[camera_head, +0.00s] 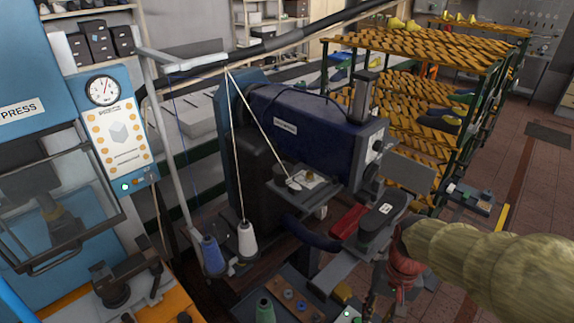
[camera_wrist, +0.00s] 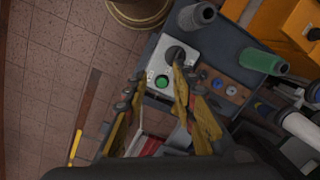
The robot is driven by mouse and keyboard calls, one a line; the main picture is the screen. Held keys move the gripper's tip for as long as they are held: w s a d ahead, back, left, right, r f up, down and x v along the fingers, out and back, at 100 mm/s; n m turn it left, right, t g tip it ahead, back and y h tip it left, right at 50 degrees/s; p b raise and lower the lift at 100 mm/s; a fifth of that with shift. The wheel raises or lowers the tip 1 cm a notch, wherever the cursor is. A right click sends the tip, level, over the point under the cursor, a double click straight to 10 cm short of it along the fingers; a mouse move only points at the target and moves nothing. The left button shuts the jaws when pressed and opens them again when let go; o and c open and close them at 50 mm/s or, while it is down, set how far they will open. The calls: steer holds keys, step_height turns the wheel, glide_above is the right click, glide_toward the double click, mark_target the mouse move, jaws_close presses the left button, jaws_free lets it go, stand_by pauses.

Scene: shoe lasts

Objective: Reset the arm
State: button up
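My gripper (camera_wrist: 160,76) shows in the wrist view with its two yellow-sided fingers apart and nothing held between them. Past the fingertips is a grey control box (camera_wrist: 188,62) with a green button and a black knob. I cannot tell the exact gap between the fingertips and the box. In the head view my arm (camera_head: 490,262) comes in from the right, in front of the sewing machine (camera_head: 310,122). The gripper's fingers cannot be made out clearly there.
A green spool (camera_wrist: 262,62) and a grey spool (camera_wrist: 197,15) stand near the box. Thread cones, including a white one (camera_head: 247,240), stand left of the machine. A blue press (camera_head: 95,75) is at left, and a shoe rack (camera_head: 425,85) behind. Tiled floor (camera_wrist: 45,60) is open at the wrist view's left.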

steer(key=s+a+r+n+t+h+b, duration=0.1)
steer(key=s+a+r+n+t+b, duration=0.1)
steer(key=s+r+t+b, duration=0.4)
steer(key=shift+a+r+n+b, duration=0.25)
steer(key=shift+r+n+b, duration=0.3)
steer(key=shift+r, duration=0.35)
steer(key=shift+c, duration=1)
